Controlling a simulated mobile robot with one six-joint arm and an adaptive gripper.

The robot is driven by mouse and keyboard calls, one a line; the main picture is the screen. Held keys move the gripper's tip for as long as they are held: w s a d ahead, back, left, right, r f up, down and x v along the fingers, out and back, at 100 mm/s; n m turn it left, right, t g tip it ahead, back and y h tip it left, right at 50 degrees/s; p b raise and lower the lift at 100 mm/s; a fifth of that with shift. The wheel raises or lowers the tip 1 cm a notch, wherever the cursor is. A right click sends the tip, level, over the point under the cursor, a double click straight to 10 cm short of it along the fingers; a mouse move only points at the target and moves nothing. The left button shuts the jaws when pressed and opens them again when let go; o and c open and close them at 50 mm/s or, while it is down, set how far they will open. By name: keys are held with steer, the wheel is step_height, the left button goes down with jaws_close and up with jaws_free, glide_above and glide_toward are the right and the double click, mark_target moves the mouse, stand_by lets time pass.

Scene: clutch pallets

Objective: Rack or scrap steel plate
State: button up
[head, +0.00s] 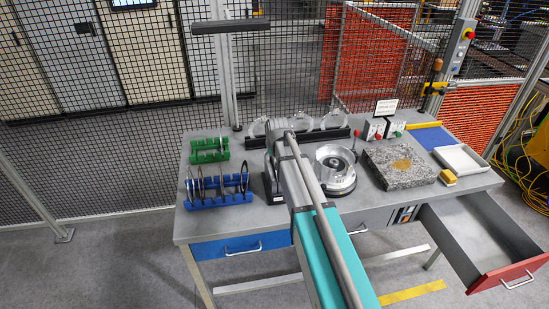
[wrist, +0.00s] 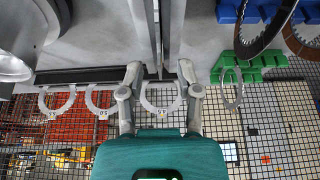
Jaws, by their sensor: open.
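My gripper (wrist: 158,78) is open, its two fingers apart. In the wrist view a narrow grey upright piece (wrist: 154,35), seen nearly edge-on, runs toward the gap between them. I cannot tell whether it is a steel plate or touches a finger. Ring-shaped plates stand in the blue rack (head: 218,200) at the table's left; a dark one (wrist: 268,30) and a brown one (wrist: 304,42) show in the wrist view. The green rack (head: 209,157) is behind it, with a pale ring (wrist: 232,92) in it. My arm hides much of the middle in the head view.
A dark rail (head: 335,134) with pale rings stands at the back. A round metal fixture (head: 336,182), a granite block (head: 378,171) and a white tray (head: 462,164) fill the right side. The red-fronted drawer (head: 502,271) stands open. Mesh fencing (head: 110,130) runs behind the table.

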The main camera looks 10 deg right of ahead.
steer(key=shift+w+f+b, duration=0.3)
steer(key=shift+f+b, duration=0.15)
steer(key=shift+f, duration=0.2)
jaws_close()
steer(key=shift+r, duration=0.15)
stand_by(0.6)
step_height(320, 180, up, 12)
steer(key=p, duration=1.2)
stand_by(1.2)
steer(key=shift+r, duration=0.1)
